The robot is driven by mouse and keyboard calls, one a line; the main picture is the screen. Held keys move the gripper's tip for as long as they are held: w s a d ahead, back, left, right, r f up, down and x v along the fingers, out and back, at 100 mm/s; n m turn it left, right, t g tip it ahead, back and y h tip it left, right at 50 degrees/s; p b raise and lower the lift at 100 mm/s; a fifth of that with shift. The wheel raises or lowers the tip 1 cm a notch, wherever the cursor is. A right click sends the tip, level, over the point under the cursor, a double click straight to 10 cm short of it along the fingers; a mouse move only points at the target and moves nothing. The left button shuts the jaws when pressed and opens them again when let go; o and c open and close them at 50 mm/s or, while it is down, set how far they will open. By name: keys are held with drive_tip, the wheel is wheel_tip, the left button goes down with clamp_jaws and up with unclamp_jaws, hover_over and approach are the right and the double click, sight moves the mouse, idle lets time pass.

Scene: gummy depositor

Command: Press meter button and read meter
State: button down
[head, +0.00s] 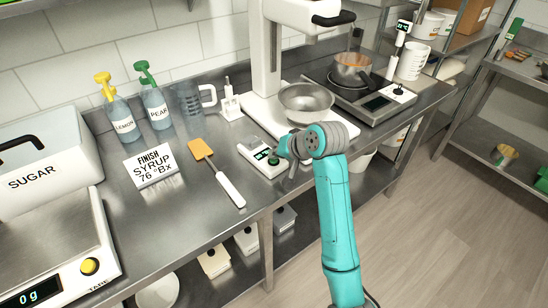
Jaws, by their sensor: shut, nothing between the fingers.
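A small white meter (256,163) with a dark display and green marks lies on the steel counter, near its front edge and right of the spatula. The reading on its display is too small to make out. My gripper (281,160) is shut and empty at the meter's right end, at the end of my teal arm. It covers part of the meter there. I cannot tell whether the fingertips touch the meter or its button. A card (151,165) reading "FINISH SYRUP 76 °Bx" stands left of the meter.
An orange spatula (203,150) lies left of the meter. A mixer with a steel bowl (306,97) stands behind it. A copper pot (351,69) sits on a hot plate at right. A scale (64,240) reading 0 g and a sugar bin (46,171) are at left.

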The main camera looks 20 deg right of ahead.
drive_tip(key=shift+r, duration=3.05)
